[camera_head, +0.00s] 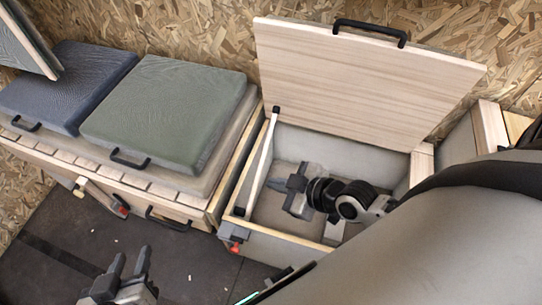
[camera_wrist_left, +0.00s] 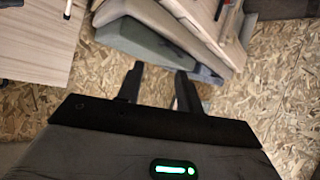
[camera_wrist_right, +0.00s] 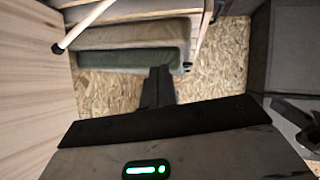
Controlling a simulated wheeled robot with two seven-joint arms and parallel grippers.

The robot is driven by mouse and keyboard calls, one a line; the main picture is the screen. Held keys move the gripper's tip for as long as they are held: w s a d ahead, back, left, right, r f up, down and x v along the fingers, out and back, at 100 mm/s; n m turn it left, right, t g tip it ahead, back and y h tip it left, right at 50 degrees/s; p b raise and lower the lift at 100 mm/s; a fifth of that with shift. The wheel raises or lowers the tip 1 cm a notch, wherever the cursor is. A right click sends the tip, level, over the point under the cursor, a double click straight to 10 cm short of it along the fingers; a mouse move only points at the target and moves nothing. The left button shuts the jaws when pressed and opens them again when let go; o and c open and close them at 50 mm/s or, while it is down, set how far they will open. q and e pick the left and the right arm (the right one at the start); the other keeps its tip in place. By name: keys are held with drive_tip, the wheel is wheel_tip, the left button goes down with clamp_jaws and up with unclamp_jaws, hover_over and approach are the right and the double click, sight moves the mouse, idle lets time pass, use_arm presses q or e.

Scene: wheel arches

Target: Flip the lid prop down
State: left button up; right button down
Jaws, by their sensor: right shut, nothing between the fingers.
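The wooden lid (camera_head: 360,85) of the grey box (camera_head: 285,247) stands open, tilted back. My left gripper (camera_head: 130,262) is open and empty above the dark floor, left of the box.
A bench (camera_head: 100,172) with a green cushion (camera_head: 165,110) and a blue cushion (camera_head: 65,85) stands left of the box. A red latch (camera_head: 235,246) sits on the box front. A black handle (camera_head: 369,29) tops the lid. Chipboard wall is behind. The floor in front is mostly clear.

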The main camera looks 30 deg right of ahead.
sight(262, 162)
use_arm(q)
drive_tip(key=shift+s+d+f+t+b, duration=0.15)
drive_tip(key=shift+f+t+b, duration=0.25)
drive_tip(key=shift+b, duration=0.8)
use_arm(e)
drive_tip(key=w+d+f+n+t, duration=0.1)
drive_tip(key=w+d+f+n, duration=0.2)
drive_tip(key=d, duration=0.6)
drive_tip(key=shift+w+d+h, duration=0.15)
drive_tip(key=shift+w+h, duration=0.15)
drive_tip(key=shift+w, duration=0.65)
use_arm(q)
drive_tip(key=shift+f, duration=0.1)
use_arm(e)
drive_tip(key=shift+w, duration=0.1)
